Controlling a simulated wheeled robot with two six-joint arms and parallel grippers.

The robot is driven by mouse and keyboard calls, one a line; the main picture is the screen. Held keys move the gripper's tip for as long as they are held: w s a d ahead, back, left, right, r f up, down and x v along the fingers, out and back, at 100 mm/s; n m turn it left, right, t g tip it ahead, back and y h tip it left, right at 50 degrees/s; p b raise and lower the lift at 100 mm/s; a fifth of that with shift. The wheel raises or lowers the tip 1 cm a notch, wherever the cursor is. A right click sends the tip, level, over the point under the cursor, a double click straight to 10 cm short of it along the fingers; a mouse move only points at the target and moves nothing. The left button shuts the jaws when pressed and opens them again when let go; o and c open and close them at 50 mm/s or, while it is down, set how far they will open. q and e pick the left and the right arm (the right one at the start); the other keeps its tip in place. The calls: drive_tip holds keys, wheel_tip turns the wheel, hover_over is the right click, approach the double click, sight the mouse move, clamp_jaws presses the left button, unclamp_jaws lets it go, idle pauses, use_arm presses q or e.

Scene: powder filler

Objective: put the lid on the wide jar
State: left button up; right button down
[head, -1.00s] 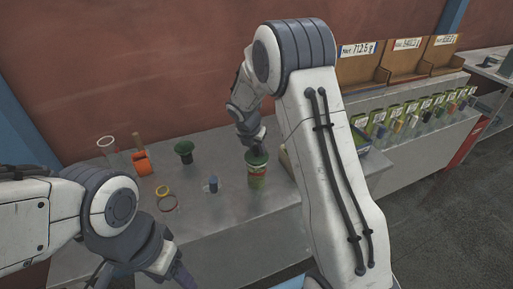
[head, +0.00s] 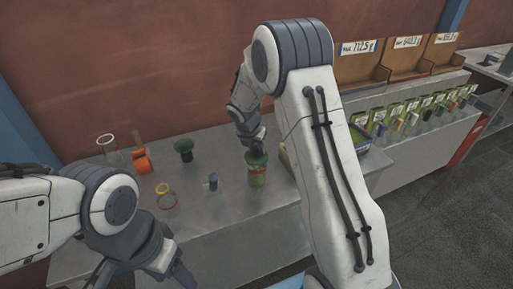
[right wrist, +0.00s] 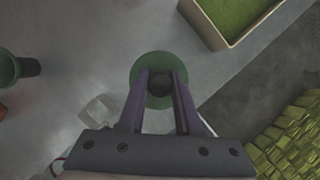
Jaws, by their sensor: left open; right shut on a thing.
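The wide jar (head: 257,178) is a clear jar with green and reddish contents, upright on the grey bench. The green lid (head: 259,159) is a round disc with a knob. It lies level over the jar's mouth and appears to meet the rim, but I cannot tell whether it is fully seated. My right gripper (head: 256,149) points down from above, shut on the lid's knob. In the right wrist view the lid (right wrist: 149,61) sits between the fingertips (right wrist: 161,84) and hides the jar. My left gripper (head: 143,273) is open and empty at the lower left.
The bench's front is clear.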

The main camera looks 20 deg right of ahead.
drive_tip(key=c, duration=0.5)
unclamp_jaws()
